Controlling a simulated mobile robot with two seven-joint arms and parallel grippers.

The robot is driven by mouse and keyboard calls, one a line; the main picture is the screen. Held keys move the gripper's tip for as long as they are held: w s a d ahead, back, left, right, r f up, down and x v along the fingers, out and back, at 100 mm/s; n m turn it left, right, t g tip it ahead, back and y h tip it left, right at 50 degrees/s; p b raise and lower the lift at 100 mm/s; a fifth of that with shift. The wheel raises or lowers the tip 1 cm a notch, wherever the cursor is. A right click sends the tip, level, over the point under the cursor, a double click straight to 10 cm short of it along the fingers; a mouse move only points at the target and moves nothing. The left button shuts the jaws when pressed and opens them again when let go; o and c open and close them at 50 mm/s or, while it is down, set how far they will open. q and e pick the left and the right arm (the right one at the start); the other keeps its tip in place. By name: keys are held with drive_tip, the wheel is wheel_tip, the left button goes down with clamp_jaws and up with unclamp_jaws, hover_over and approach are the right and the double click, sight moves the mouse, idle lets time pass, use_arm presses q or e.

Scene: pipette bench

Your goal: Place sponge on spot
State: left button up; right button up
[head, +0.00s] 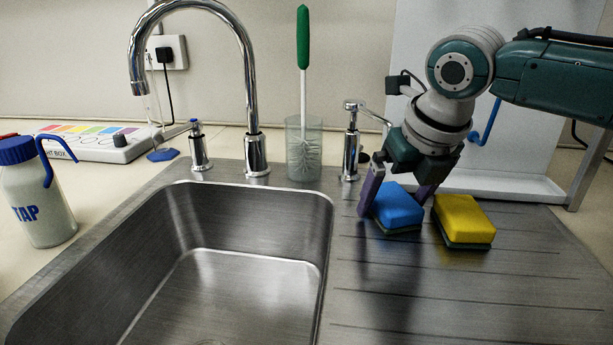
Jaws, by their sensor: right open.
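A blue sponge (398,206) with a dark green underside lies on the steel draining board (470,300), right of the sink. A yellow sponge (463,220) with a dark green underside lies just to its right. My right gripper (392,207) is open and points down, with one finger at the left side of the blue sponge and the other at its right, near the yellow sponge. I cannot tell whether the fingers touch the blue sponge. No marked spot can be made out on the board. My left gripper is not in view.
The empty sink basin (240,285) is at the centre. A chrome tap (255,100), a green-handled brush (303,60) in a clear beaker and small chrome valves stand behind it. A wash bottle (35,200) and light box (95,142) are at left. The front of the board is clear.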

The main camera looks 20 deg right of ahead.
drive_tip(key=p+v, duration=0.2)
drive_tip(key=v, duration=1)
drive_tip(key=shift+r+p, duration=0.25)
drive_tip(key=shift+p, duration=0.1)
drive_tip(key=shift+w, duration=0.1)
idle(0.3)
